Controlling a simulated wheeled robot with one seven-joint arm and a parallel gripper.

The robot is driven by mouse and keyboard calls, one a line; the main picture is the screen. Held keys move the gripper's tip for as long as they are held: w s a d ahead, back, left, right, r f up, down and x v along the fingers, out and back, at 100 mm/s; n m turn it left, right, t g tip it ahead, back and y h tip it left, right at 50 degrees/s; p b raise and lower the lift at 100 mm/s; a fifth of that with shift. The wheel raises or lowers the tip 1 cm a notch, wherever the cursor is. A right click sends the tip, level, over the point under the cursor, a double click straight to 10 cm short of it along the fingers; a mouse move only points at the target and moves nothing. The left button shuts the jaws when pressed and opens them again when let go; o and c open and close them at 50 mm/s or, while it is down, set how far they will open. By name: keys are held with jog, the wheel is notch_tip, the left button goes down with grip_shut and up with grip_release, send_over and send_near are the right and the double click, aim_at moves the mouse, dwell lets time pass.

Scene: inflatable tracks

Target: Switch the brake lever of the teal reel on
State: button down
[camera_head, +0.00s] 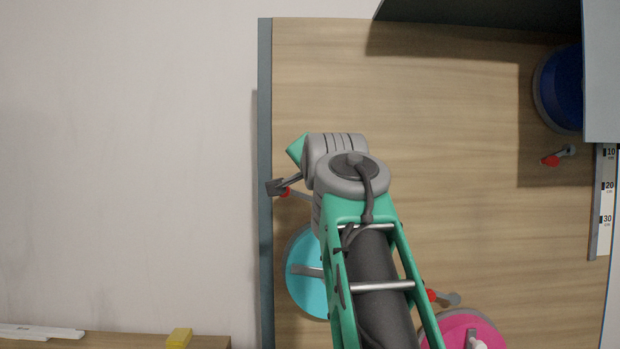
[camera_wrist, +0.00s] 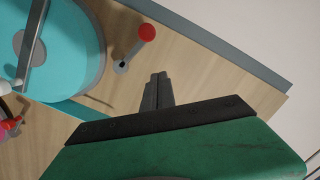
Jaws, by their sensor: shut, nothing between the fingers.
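The teal reel (camera_head: 308,294) is mounted on the wooden board, partly hidden behind my arm in the head view. It also shows at the upper left of the wrist view (camera_wrist: 68,38), with a grey crank across it. Its brake lever has a red knob (camera_wrist: 147,33) and a grey arm from a pivot by the reel's rim. In the head view the knob (camera_head: 285,193) shows right beside my gripper (camera_head: 273,187). In the wrist view my gripper (camera_wrist: 158,78) is shut and empty, with a visible gap to the lever; contact cannot be told from the head view.
A pink reel (camera_head: 470,328) with a red-knobbed lever (camera_head: 441,297) is at the lower right. A blue reel (camera_head: 560,88) and its lever (camera_head: 558,156) are at the upper right. The board's grey left edge (camera_head: 265,110) is close to my gripper. A yellow block (camera_head: 179,338) lies at lower left.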

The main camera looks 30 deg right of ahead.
jog(key=b+v, duration=0.1)
jog(key=v, duration=0.5)
jog(key=shift+s+b, duration=0.3)
jog(key=shift+a, duration=0.2)
